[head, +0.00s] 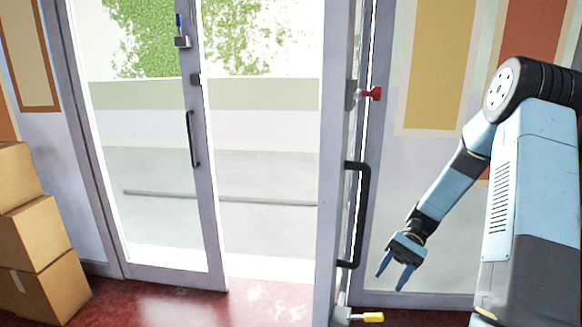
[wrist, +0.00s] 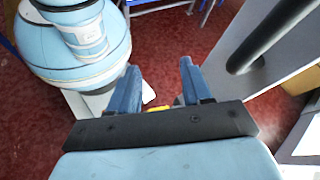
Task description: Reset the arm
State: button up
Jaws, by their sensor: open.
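My arm is bent at the right of the head view and hangs down to the left. My gripper (head: 392,282) is at its lower end, with two blue fingers apart and nothing between them. In the wrist view my gripper (wrist: 160,80) is also open and empty, over the red floor (wrist: 175,45). It is to the right of the open glass door (head: 337,150) in the head view and looks apart from its black pull handle (head: 359,215). I cannot tell the exact gap to the door.
The left door leaf (head: 200,200) has a black handle and a blue-tipped latch (head: 181,32). The right door has a red knob (head: 374,94) and a yellow-ended bolt (head: 371,318) low down. Cardboard boxes (head: 35,235) are stacked at left. The doorway between the leaves is clear.

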jog(key=s+a+r+n+t+h, duration=0.1)
jog(key=s+r+t+h, duration=0.2)
jog(key=s+r+t, duration=0.2)
jog(key=s+a+r+n+t+h, duration=0.1)
jog(key=s+r+t, duration=0.4)
jog(key=r, duration=0.7)
jog(key=s+a+r+n+t+h, duration=0.1)
jog(key=s+r+n+t+h, duration=0.2)
jog(key=s+r+t+h, duration=0.2)
jog(key=shift+w+v, duration=0.25)
jog(key=shift+v, duration=1.45)
jog(key=shift+a+r, duration=0.15)
